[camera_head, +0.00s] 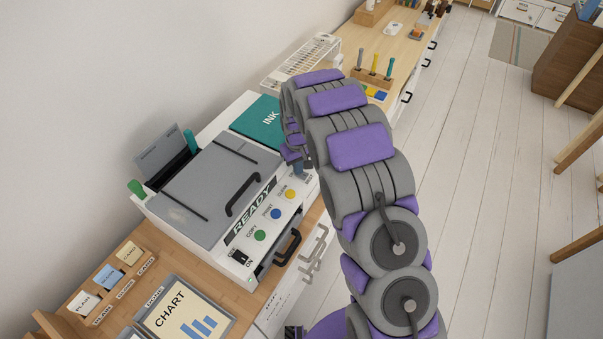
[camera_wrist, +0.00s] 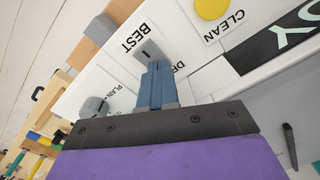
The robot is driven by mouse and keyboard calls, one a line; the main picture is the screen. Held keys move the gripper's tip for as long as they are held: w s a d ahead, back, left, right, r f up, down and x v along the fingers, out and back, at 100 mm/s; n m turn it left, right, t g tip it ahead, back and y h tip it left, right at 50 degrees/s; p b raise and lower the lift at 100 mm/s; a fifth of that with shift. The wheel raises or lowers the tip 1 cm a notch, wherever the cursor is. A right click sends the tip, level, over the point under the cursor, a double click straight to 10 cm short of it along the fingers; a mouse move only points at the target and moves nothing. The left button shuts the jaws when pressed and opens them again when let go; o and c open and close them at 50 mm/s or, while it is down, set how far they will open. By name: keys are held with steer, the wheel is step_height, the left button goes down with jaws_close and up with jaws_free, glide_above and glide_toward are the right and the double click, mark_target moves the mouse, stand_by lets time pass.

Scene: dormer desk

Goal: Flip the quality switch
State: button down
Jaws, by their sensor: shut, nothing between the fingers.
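The quality switch (camera_wrist: 146,50) is a small grey piece on the printer's white panel, between the word BEST and a partly hidden label starting "DR". My gripper (camera_wrist: 155,72) is shut and empty, its blue-grey fingertips at the switch's edge in the wrist view; I cannot tell whether they touch. The fingers hide part of the switch and the second label. In the head view my gripper (camera_head: 298,168) is at the right end of the panel of the printer (camera_head: 215,180), and the arm and gripper hide the switch there.
The yellow CLEAN button (camera_wrist: 212,6) is close to the switch. Blue PRINT (camera_head: 276,214) and green COPY (camera_head: 260,235) buttons and a black ON switch (camera_head: 239,257) line the panel.

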steer(key=shift+w+r, duration=0.1)
steer(key=shift+r, duration=0.25)
steer(key=shift+r+p, duration=1.2)
steer(key=shift+r, duration=1.85)
steer(key=s+d+r+m, duration=0.1)
steer(key=s+d+r, duration=0.2)
steer(key=s+r, duration=0.3)
steer(key=s+d+r+m+g, duration=0.1)
steer(key=s+d+r, duration=0.2)
steer(key=s+r, duration=0.3)
steer(key=s+d+r+m, duration=0.1)
steer(key=s+d+r, duration=0.25)
steer(key=s, duration=0.45)
steer(key=s+d+r+m, duration=0.1)
steer(key=s, duration=1)
steer(key=s+d+r+m, duration=0.1)
steer(key=s+r, duration=0.1)
steer(key=s, duration=1)
steer(key=shift+d+r+g, duration=0.25)
steer(key=shift+d+g, duration=0.1)
steer(key=shift+g, duration=0.05)
